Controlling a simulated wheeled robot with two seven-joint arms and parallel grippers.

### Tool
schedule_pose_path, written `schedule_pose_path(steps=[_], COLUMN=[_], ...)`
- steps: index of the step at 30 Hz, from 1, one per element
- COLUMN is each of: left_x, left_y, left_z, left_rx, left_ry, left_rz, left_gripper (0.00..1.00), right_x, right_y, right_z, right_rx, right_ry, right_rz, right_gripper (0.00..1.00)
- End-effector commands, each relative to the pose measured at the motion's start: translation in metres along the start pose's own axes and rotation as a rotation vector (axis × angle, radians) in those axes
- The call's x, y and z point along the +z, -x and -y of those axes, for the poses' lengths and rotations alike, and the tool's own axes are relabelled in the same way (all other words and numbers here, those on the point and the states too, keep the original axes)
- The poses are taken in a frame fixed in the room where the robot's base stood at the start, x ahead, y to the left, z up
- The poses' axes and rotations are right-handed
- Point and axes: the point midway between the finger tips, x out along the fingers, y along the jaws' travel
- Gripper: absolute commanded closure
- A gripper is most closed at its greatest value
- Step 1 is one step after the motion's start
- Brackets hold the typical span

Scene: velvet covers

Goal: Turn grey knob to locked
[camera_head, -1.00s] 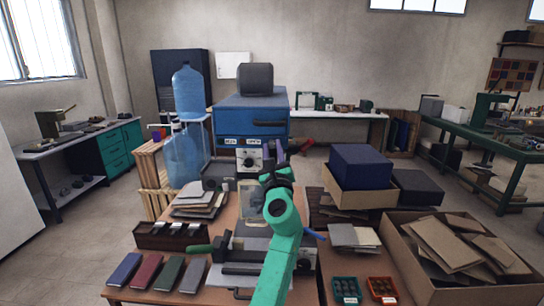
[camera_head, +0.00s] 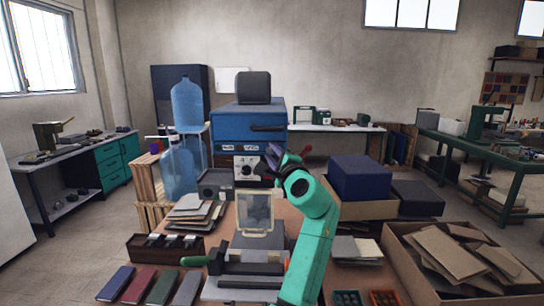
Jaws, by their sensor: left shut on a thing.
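The blue cabinet (camera_head: 232,122) stands behind the work table, with a pale control panel (camera_head: 241,176) under its blue front. A round dial (camera_head: 246,169) with dark marks shows on this panel; I take it for the grey knob. My left gripper (camera_head: 271,162), on the green arm coming up from the bottom, is at the right side of the panel beside the dial. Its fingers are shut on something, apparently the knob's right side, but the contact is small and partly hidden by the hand. I cannot read the lock marking. My right gripper is not in view.
Blue water bottles (camera_head: 187,104) stand left of the cabinet. A clear-framed stand (camera_head: 256,232), grey sheets (camera_head: 188,213) and several notebooks (camera_head: 116,284) lie on the near table. A dark blue box (camera_head: 360,172) and an open carton (camera_head: 395,241) fill the right.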

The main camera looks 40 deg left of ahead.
Motion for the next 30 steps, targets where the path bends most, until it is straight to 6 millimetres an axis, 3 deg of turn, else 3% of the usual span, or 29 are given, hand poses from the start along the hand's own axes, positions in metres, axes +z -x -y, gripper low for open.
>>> schedule_pose_path(steps=[10, 26, 27, 29, 30], left_x=[-0.0008, -0.0006, -0.0006, -0.0005, -0.0004], left_y=[0.0, -0.0001, -0.0001, -0.0001, -0.0001], left_z=[0.0002, -0.0001, -0.0001, 0.0001, 0.0002], left_rx=[0.06, 0.07, 0.07, 0.07, 0.069], left_ry=[0.139, 0.161, 0.161, 0.161, 0.161], left_rz=[-0.002, -0.001, -0.001, -0.001, -0.001], left_gripper=[1.0, 1.0, 0.57, 0.38, 0.38], right_x=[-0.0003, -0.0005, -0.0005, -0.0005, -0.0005], right_y=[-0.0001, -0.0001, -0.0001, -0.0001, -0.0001], right_z=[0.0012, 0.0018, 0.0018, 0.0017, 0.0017], right_rx=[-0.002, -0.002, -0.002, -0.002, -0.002], right_ry=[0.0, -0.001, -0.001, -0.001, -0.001], right_rz=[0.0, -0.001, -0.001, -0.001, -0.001], right_gripper=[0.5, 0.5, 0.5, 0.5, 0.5])
